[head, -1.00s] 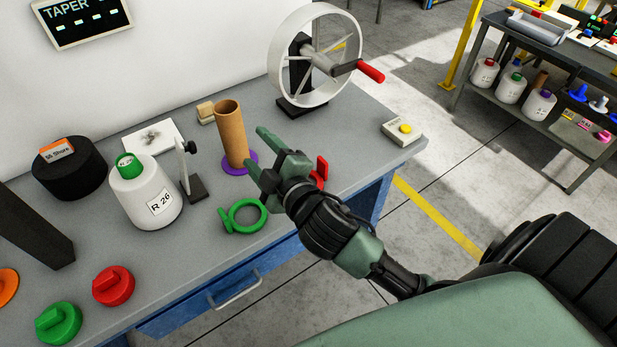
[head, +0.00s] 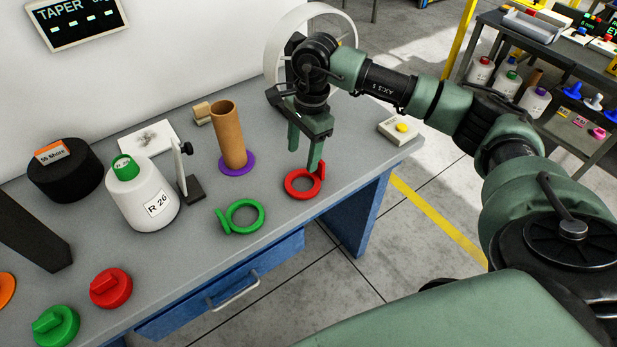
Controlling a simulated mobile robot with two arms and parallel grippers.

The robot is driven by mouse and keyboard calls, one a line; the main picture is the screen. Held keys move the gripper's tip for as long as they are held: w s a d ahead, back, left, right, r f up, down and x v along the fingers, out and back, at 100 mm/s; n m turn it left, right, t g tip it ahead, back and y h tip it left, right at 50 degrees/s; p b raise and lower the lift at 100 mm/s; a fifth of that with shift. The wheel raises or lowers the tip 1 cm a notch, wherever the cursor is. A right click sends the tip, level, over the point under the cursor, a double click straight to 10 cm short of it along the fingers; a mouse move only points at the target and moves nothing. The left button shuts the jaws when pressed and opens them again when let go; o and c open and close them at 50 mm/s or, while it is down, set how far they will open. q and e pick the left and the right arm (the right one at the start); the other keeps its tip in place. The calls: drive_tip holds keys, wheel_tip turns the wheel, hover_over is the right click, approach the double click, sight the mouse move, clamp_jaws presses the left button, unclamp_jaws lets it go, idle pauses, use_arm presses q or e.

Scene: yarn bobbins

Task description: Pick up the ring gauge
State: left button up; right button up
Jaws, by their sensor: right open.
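Two ring gauges with small handles lie flat on the grey bench: a red ring gauge (head: 290,190) near the front edge and a green ring gauge (head: 261,222) to its left. My right gripper (head: 304,161) points down with its two green fingers apart and empty. It hangs just above and behind the red ring. One fingertip overlaps the red ring's far side in the picture; I cannot tell if they touch. My left gripper is not in view.
A brown tube on a purple base (head: 230,135) stands left of the gripper. A white wheel (head: 286,40) is partly hidden behind my right arm. A white bottle (head: 143,200) and a black cylinder (head: 66,178) stand left. A small box with a yellow button (head: 400,131) sits right.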

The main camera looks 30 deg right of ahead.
drive_tip(key=d+h, duration=0.1)
drive_tip(key=d, duration=0.3)
drive_tip(key=p, duration=0.3)
hover_over(304, 176)
drive_tip(key=s+d, duration=0.2)
drive_tip(key=d, duration=0.1)
wheel_tip(304, 176, down, 6)
drive_tip(key=shift+f, duration=0.45)
clamp_jaws()
